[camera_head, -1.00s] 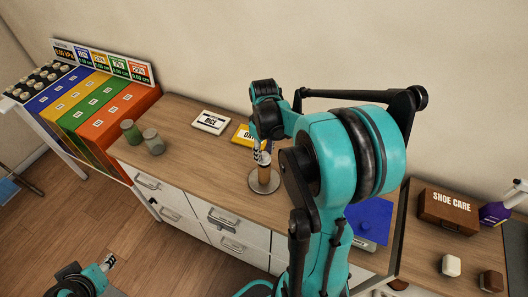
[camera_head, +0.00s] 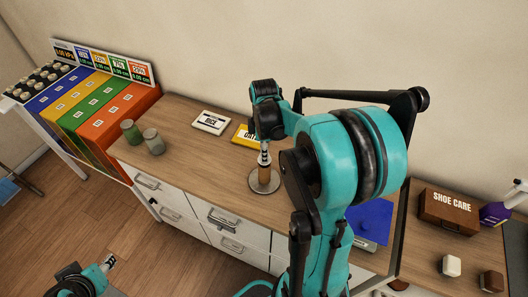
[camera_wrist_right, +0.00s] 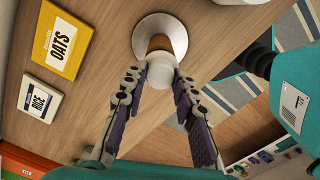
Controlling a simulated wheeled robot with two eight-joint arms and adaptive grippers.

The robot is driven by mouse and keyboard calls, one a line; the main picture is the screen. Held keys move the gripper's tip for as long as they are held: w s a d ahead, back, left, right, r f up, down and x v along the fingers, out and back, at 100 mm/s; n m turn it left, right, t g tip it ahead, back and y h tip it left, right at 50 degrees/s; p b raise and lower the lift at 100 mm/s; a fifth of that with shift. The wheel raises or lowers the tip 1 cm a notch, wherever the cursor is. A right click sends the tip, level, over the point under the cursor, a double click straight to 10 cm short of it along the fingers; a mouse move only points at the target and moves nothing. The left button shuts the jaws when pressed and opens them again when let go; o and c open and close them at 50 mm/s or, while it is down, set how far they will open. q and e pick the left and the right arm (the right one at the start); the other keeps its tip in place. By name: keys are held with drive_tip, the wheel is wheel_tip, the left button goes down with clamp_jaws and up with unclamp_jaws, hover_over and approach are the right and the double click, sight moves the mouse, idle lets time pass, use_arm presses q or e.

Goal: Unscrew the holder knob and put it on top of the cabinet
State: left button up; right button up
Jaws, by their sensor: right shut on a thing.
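The holder stands upright on the wooden cabinet top (camera_head: 205,160), with a round metal base (camera_head: 256,189) and a brown post (camera_head: 264,174). Its pale round knob (camera_wrist_right: 160,69) shows at the top of the post in the right wrist view. My right gripper (camera_head: 264,152) is above the post, its fingertips closed on the knob from both sides; in the head view they hide the knob. My left gripper (camera_head: 109,262) is low at the bottom left, away from the cabinet, too small to tell its jaws.
A rice box (camera_head: 211,122) and a yellow oats box (camera_head: 244,136) lie behind the holder. Two jars (camera_head: 153,142) stand at the left. Coloured binders (camera_head: 118,115) fill the left shelf. A shoe care box (camera_head: 447,211) is at the right. The cabinet top between jars and holder is clear.

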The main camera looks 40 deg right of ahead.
drive_tip(key=n, duration=0.2)
drive_tip(key=shift+s+f+n, duration=0.1)
drive_tip(key=shift+n, duration=0.3)
drive_tip(key=n, duration=0.3)
drive_tip(key=shift+n, duration=0.4)
drive_tip(key=n, duration=0.7)
drive_tip(key=shift+s+n, duration=0.1)
drive_tip(key=shift+n, duration=0.2)
drive_tip(key=o, duration=0.8)
drive_tip(key=shift+o, duration=1.4)
